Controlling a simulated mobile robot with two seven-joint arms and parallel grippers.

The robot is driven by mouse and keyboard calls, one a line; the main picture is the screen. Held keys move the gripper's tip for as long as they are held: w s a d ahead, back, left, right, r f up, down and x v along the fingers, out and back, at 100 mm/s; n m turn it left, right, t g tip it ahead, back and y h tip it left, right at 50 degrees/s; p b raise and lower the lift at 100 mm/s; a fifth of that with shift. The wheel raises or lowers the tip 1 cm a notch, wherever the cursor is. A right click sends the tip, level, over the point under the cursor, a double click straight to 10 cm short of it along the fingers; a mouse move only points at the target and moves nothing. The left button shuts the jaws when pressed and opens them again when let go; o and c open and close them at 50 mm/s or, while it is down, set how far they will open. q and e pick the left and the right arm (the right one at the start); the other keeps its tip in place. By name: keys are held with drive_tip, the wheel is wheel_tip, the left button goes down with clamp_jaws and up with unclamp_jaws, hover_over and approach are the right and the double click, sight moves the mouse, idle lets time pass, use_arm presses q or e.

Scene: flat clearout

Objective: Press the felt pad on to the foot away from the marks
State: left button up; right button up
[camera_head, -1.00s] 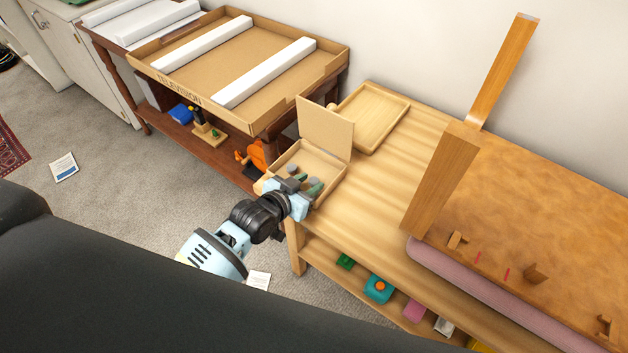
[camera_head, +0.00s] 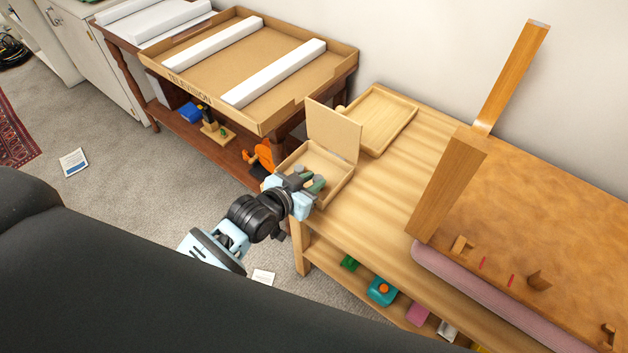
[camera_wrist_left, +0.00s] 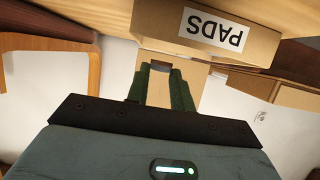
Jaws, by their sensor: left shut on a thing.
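My left gripper (camera_head: 309,183) is over the open cardboard box (camera_head: 338,186) at the table's left end. The wrist view shows the box's "PADS" label (camera_wrist_left: 212,30), upside down. There the green fingers are close together, with a small dark brown piece (camera_wrist_left: 161,66) at their tips, apparently a felt pad, partly hidden. An upturned wooden piece (camera_head: 560,220) lies on a pink pad (camera_head: 480,293) at the right. One leg (camera_head: 450,185) stands near its front corner, another (camera_head: 512,80) behind it. Two red marks (camera_head: 483,263) are near its front edge. My right gripper is out of view.
An empty wooden tray (camera_head: 378,118) lies behind the box. A cardboard tray marked "TELEVISION" (camera_head: 265,80) is on a side table at the left. The table's middle (camera_head: 375,185) is clear. Small items, including a teal one (camera_head: 382,291), are on the lower shelf.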

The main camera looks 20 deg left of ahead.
use_arm(q)
drive_tip(key=s+a+r, duration=0.1)
drive_tip(key=s, duration=1.3)
drive_tip(key=w+a+r+n+y, duration=0.2)
drive_tip(key=w+r, duration=0.1)
drive_tip(key=r, duration=0.5)
drive_tip(key=w+a+r+n+y, duration=0.2)
drive_tip(key=w+r, duration=0.2)
drive_tip(key=r, duration=0.3)
drive_tip(key=shift+a+r+t+y, duration=0.25)
drive_tip(key=shift+r+t+y, duration=0.05)
drive_tip(key=shift+r+t, duration=0.1)
drive_tip(key=shift+s, duration=0.1)
